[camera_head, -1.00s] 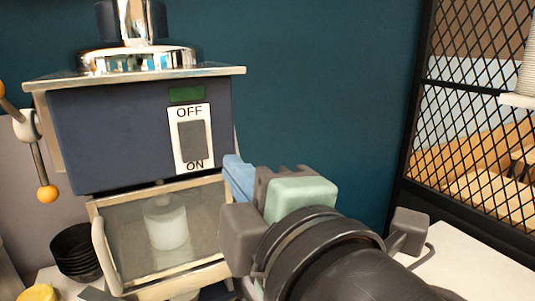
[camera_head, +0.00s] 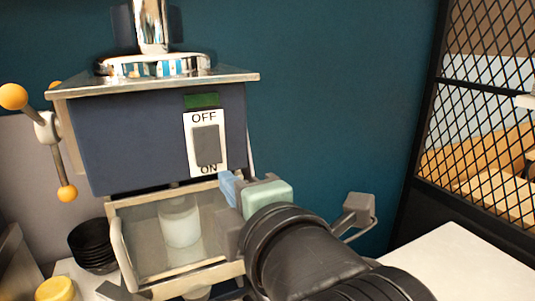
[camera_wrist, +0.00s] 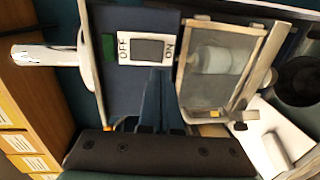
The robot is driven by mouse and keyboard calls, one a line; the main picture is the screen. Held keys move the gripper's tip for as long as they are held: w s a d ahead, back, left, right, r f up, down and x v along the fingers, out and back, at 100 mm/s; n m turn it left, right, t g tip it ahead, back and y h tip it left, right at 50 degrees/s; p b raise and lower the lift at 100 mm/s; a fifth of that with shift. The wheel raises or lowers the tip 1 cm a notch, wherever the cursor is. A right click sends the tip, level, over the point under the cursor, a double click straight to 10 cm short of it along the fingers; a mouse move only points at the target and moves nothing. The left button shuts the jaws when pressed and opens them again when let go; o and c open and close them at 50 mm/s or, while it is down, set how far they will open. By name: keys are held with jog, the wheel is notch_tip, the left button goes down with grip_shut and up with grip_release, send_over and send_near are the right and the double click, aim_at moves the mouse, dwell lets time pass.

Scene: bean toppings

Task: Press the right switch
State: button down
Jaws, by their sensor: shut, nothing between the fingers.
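A grey rocker switch (camera_head: 207,146) sits on a white plate marked OFF above and ON below, on the front of a dark blue machine (camera_head: 130,140). It is the only switch I see. A green panel (camera_head: 202,100) is just above it. My gripper (camera_head: 228,186) has blue fingers and is just below and right of the switch plate, near the ON end. In the wrist view the switch (camera_wrist: 149,50) lies just beyond my shut fingers (camera_wrist: 158,75), and the fingertips look close to the plate's lower edge. I cannot tell if they touch it. Nothing is between them.
Below the switch is a framed clear compartment (camera_head: 116,212) with a white cylinder (camera_head: 180,222) inside. An orange-knobbed lever (camera_head: 58,155) is on the machine's left side. Black stacked bowls (camera_head: 92,246) stand lower left. A black mesh partition (camera_head: 430,150) and a white surface (camera_head: 450,255) are at right.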

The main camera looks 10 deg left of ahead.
aim_at(209, 163)
jog(key=p+x, duration=0.3)
jog(key=x, duration=0.5)
jog(key=shift+r+p, duration=0.1)
jog(key=shift+p, duration=0.3)
jog(key=shift+w+a, duration=0.1)
jog(key=shift+a, duration=0.05)
jog(key=f+b, duration=0.1)
jog(key=b, duration=0.2)
jog(key=shift+w+a+f, duration=0.1)
jog(key=shift+w, duration=0.05)
jog(key=shift+r, duration=0.35)
jog(key=shift+p, duration=0.3)
